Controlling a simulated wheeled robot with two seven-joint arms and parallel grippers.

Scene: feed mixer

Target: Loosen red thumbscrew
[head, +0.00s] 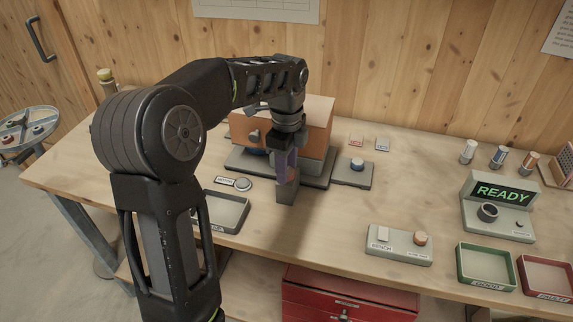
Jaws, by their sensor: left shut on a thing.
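My left gripper (287,186) points down in front of the orange-fronted machine (312,125), near the front edge of its dark base plate (318,180). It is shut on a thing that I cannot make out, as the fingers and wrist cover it. A small purple-blue patch shows at the fingers. I cannot see a red thumbscrew; the gripper and arm hide part of the machine's front. A grey round knob (254,136) sticks out from the machine's left front. My right gripper is not in view.
Left of the gripper lie a grey tray (222,212) and a round button (243,184). A small pad with a blue-based knob (357,164) stands to the right. Further right are a control box (398,244), a READY display (502,192), green (486,268) and red (546,276) trays.

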